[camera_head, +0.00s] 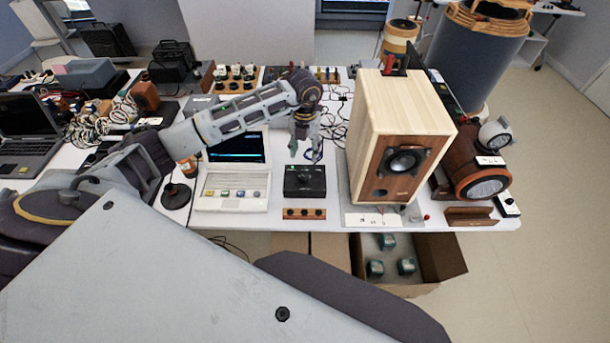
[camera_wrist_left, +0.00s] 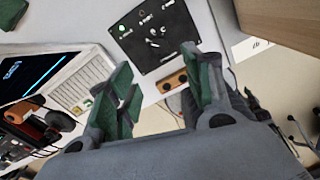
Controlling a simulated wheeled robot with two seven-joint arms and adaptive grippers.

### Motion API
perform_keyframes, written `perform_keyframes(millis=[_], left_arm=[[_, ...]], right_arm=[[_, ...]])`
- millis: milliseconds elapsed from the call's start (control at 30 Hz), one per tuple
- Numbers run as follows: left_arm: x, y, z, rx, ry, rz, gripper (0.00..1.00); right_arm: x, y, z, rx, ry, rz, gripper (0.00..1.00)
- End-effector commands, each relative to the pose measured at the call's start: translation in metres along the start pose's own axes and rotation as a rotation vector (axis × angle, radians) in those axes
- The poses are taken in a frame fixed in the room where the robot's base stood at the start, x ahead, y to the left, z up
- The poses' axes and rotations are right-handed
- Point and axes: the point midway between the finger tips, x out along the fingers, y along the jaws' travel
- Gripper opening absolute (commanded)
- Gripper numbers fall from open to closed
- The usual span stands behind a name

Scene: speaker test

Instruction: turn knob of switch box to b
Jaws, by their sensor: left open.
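The switch box is a black box (camera_head: 305,181) on the white table, between the laptop and the wooden speaker. In the left wrist view its dark top panel (camera_wrist_left: 172,52) shows a light-coloured knob (camera_wrist_left: 154,32) in the middle, small white labels and a green light. The labels are too small to read, so I cannot tell which position the knob points to. My left gripper (camera_head: 306,148) is just above the far side of the box. In the left wrist view its green-padded fingers (camera_wrist_left: 160,85) are apart and empty, not touching the box. My right gripper is not in view.
A white laptop (camera_head: 232,190) stands left of the box. A large wooden speaker (camera_head: 403,125) stands close on the right. A small wooden strip with knobs (camera_head: 304,214) lies at the table's front edge. An open cardboard box (camera_head: 440,262) is below the table.

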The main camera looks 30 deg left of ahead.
Motion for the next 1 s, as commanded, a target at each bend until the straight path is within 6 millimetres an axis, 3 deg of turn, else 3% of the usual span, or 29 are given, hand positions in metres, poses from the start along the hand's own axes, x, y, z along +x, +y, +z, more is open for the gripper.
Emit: perform_keyframes(millis=[267, 1000], left_arm=[[0.02, -0.001, -0.001, 0.001, 0.004, -0.001, 0.51], [0.115, 0.0, -0.001, -0.001, 0.001, -0.002, 0.51]], right_arm=[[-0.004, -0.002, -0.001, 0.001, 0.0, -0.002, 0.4], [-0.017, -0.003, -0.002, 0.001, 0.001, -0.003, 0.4]])
